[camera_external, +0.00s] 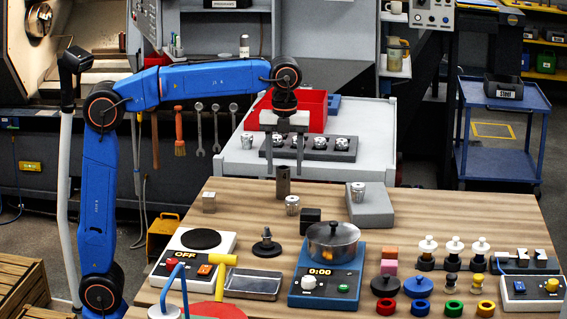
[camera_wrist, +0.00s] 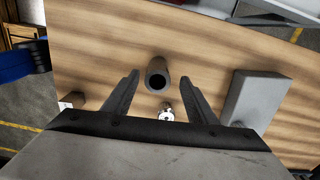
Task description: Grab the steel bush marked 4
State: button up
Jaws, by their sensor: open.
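Several steel bushes show in the external view. One steel bush (camera_external: 292,205) stands on the wooden table beside a dark upright tube (camera_external: 283,181). Another bush (camera_external: 358,191) stands on a grey block (camera_external: 377,207). More bushes (camera_external: 342,143) sit on or beside a dark holder (camera_external: 308,154) on the trolley. Their numbers are too small to read. My gripper (camera_external: 284,172) points down above the tube, open and empty. In the wrist view, the tube (camera_wrist: 157,74) and a small steel bush (camera_wrist: 166,113) appear between my gripper's fingers (camera_wrist: 160,80), apart from them.
The grey block (camera_wrist: 258,98) lies right of my gripper. A black block (camera_external: 311,214), a pot (camera_external: 333,243) and a hot plate (camera_external: 201,241) stand closer to the front. A red bin (camera_external: 315,105) is behind.

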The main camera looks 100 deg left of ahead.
aim_at(283, 183)
jog(key=shift+s+f, duration=0.2)
jog(key=shift+f, duration=2.8)
jog(key=shift+c, duration=0.7)
jog(key=c, duration=1)
grip_shut()
jog(key=shift+r, duration=0.1)
